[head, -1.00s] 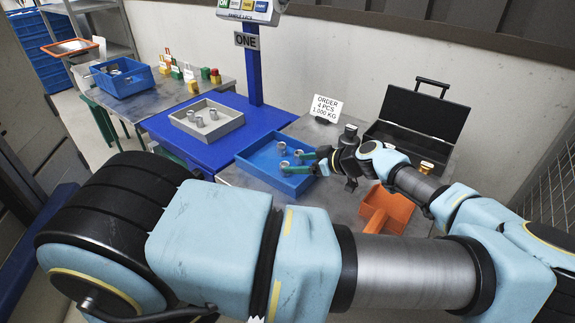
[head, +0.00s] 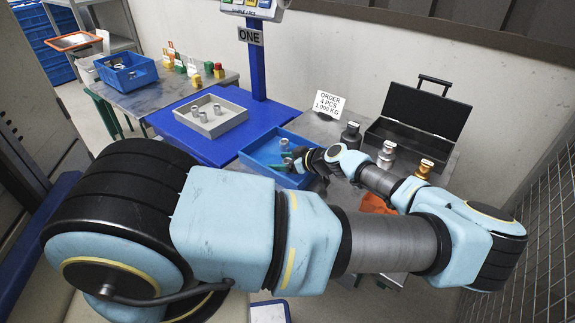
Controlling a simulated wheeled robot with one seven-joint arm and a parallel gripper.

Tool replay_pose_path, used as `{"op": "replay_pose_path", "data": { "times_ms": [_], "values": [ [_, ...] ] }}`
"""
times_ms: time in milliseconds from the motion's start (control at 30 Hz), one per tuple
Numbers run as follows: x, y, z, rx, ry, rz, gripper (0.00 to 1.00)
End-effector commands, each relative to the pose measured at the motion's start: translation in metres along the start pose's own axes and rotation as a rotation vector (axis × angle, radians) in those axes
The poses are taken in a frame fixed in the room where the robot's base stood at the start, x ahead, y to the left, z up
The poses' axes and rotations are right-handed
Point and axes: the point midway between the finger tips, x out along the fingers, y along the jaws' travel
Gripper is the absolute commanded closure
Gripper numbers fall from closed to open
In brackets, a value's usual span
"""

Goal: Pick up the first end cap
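A blue tray (head: 258,155) stands on the table at the middle, right of the scale. A grey metal end cap (head: 284,143) stands in it near the back. My gripper (head: 284,164) is low over the right part of this tray, its green fingers pointing left. Another grey cap (head: 288,159) shows small at the fingers; whether it is between them or beside them I cannot tell. My wrist hides part of the tray, and the finger gap is too small to read.
A grey tray (head: 236,127) with several caps sits on the blue scale. An open black case (head: 415,122), an order card (head: 328,104) and dark, silver and brass weights (head: 386,154) stand at right. An orange bin (head: 376,204) is partly behind my arm. Another blue crate (head: 150,79) is far left.

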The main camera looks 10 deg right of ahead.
Motion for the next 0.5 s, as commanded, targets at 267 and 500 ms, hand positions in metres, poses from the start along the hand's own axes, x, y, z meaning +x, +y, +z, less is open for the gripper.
{"op": "replay_pose_path", "data": {
  "times_ms": [267, 500],
  "values": [
    [-0.0003, 0.0, -0.0001, 0.0, 0.0, 0.0, 0.53],
    [-0.0004, 0.0, -0.0001, 0.0, 0.0, 0.0, 0.8]
  ]
}}
